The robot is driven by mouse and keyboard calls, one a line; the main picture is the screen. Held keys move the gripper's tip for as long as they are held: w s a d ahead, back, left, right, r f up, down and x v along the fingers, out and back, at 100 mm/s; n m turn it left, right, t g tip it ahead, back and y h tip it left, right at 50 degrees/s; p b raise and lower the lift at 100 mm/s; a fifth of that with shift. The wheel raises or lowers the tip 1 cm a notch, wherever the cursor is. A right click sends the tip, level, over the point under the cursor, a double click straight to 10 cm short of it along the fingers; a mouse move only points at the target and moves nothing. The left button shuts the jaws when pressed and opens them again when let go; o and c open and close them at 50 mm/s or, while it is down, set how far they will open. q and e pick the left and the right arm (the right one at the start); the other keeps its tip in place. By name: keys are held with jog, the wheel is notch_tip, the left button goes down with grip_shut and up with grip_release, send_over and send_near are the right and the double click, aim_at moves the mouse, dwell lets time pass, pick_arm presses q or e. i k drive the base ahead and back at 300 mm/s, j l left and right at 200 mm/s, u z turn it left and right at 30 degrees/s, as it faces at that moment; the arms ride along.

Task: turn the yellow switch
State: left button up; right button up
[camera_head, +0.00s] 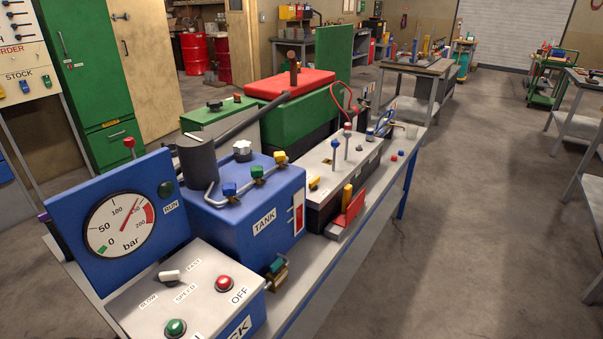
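Several yellow parts show, and I cannot tell which one is the yellow switch. A small yellow knob (314,183) sits on the grey-white panel of a dark box. An upright yellow piece (347,195) stands at that box's front, beside a red plate (355,207). Neither of my grippers is in view.
A long grey bench (340,265) carries the equipment. A blue gauge panel (160,237) and a control box (200,270) with a white speed knob (170,276), green button (176,327) and red button (224,283) stand nearest. The floor (460,230) right of the bench is clear.

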aim_at(313, 186)
jog(key=i+l+u, duration=0.3)
jog(key=l, duration=0.15)
jog(key=l+u, duration=0.3)
jog(key=l, duration=0.15)
jog(key=i+l+u, duration=0.25)
jog(key=l, duration=0.3)
jog(key=l+u, duration=0.3)
jog(key=l, duration=0.2)
jog(key=i+l+u, duration=0.3)
jog(key=l+u, duration=0.3)
jog(key=l, duration=0.2)
jog(key=i+l+u, duration=0.25)
jog(key=l, duration=0.2)
jog(key=l+u, duration=0.3)
jog(key=l, duration=0.15)
jog(key=k, duration=0.05)
